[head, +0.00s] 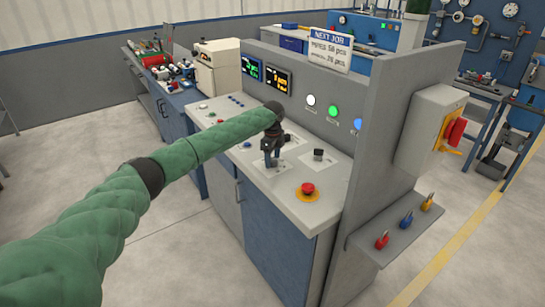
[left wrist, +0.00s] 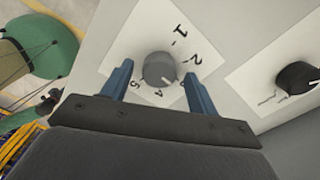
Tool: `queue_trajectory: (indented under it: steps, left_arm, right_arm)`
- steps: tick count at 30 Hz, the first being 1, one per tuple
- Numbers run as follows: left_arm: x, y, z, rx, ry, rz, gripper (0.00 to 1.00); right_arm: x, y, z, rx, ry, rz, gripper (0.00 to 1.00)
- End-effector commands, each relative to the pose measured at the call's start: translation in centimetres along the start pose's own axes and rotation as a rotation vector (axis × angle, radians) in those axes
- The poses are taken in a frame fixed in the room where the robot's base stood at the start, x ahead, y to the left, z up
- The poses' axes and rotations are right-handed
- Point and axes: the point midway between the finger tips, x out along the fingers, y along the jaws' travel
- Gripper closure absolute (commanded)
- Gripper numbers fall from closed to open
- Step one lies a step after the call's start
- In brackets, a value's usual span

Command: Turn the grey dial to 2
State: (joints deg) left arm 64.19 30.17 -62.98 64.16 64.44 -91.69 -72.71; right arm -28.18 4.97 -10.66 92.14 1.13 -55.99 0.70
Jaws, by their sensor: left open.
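The grey dial (left wrist: 157,66) is a round knob on a white plate in the left wrist view. Printed numbers 1, 2, 4 and 5 show around it. Its light pointer mark faces the lower right, towards the gap between 2 and 4, by the right finger. My left gripper (left wrist: 156,70) is open, with one blue finger on each side of the dial; I cannot tell whether they touch it. In the head view my left gripper (head: 271,158) points down at the console top and hides the dial.
A black knob (left wrist: 297,78) sits on a plate to the right. On the console (head: 313,207) are a red emergency button (head: 308,188) and small buttons. A grey upright panel (head: 385,140) bounds the right side. Lit lamps and displays line the back panel.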

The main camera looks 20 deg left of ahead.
Motion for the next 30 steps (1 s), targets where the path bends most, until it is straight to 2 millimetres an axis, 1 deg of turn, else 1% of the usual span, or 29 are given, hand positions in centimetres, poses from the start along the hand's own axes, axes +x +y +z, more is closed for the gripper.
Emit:
queue_trajectory:
  steps: [4, 12, 13, 14, 15, 19, 20, 27, 30]
  left_arm:
    - [0.63, -0.02, 0.05, -0.001, 0.000, -0.001, 0.41]
    - [0.80, -0.01, 0.06, -0.001, -0.001, -0.001, 0.41]
    - [0.79, -0.01, 0.06, -0.001, -0.001, -0.001, 0.44]
    - [0.79, -0.01, 0.06, -0.001, -0.001, -0.001, 0.50]
    - [0.78, -0.01, 0.06, -0.001, -0.001, -0.001, 0.58]
    - [0.77, -0.01, 0.07, -0.001, -0.001, -0.001, 0.84]
    - [0.76, -0.01, 0.07, -0.001, -0.001, -0.001, 0.85]
    - [0.66, -0.03, 0.05, -0.021, 0.000, -0.001, 0.85]
    - [0.63, -0.02, 0.05, -0.052, 0.000, -0.001, 0.85]
  right_arm:
    - [0.54, 0.12, 0.20, -0.001, 0.003, 0.002, 1.00]
    - [0.71, 0.13, 0.28, -0.001, 0.003, 0.002, 1.00]
    - [0.71, 0.13, 0.27, -0.001, 0.003, 0.002, 1.00]
    - [0.70, 0.13, 0.28, -0.001, 0.003, 0.002, 1.00]
    - [0.70, 0.13, 0.28, -0.001, 0.003, 0.002, 1.00]
    - [0.71, 0.12, 0.32, -0.001, 0.002, 0.002, 1.00]
    - [0.71, 0.12, 0.34, -0.001, 0.002, 0.002, 1.00]
    - [0.59, 0.12, 0.35, -0.002, 0.005, 0.002, 1.00]
    - [0.85, 0.19, 0.51, -0.003, 0.010, 0.004, 1.00]
